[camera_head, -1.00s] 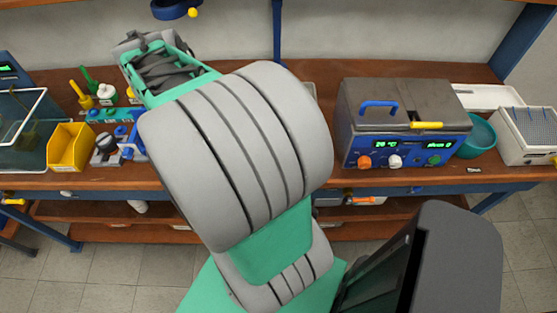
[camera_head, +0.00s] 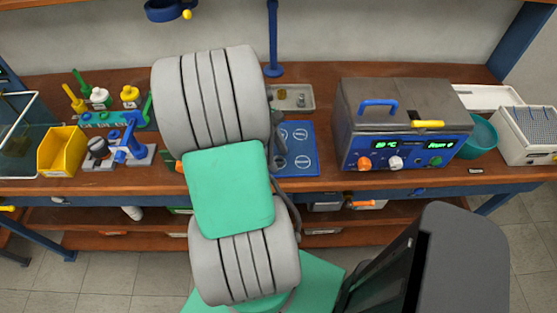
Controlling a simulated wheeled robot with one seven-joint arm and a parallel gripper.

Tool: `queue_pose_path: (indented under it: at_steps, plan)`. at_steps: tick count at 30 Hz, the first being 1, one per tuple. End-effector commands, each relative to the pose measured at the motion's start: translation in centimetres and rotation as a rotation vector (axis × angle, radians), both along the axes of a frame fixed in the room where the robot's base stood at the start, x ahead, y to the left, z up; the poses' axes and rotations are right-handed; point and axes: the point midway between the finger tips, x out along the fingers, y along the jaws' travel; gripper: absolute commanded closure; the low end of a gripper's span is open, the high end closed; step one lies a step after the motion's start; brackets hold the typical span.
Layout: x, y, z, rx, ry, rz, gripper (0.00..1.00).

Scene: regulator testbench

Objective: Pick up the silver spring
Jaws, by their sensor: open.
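I cannot make out the silver spring for certain. A shallow pale tray (camera_head: 291,106) at the back of the bench, just right of my arm, holds a small brownish-yellow piece (camera_head: 281,92) and a tiny greyish upright piece (camera_head: 301,100). They are too small to identify. My arm's thick grey and green links stand in front of the bench's middle-left and hide part of it. My gripper does not show; it is hidden behind the links or out of frame.
A blue panel (camera_head: 298,150) with round marks lies in front of the tray. A grey-blue heated bath (camera_head: 400,125) stands to the right, with a teal bowl (camera_head: 478,137) beside it. A yellow bin (camera_head: 62,152) and blue fixture (camera_head: 131,145) stand left.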

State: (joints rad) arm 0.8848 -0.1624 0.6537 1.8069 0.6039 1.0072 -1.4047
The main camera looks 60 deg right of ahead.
Motion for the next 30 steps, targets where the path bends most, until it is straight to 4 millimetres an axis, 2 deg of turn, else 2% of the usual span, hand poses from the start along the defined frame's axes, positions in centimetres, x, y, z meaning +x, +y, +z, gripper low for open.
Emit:
queue_pose_path:
  at_steps: [2,20,30]
  plan:
    - [0.02,0.00,0.02,0.000,0.000,0.000,0.50]
    - [0.05,0.00,0.07,-0.001,0.000,0.001,0.99]
    - [0.05,0.00,0.08,-0.001,0.000,0.001,1.00]
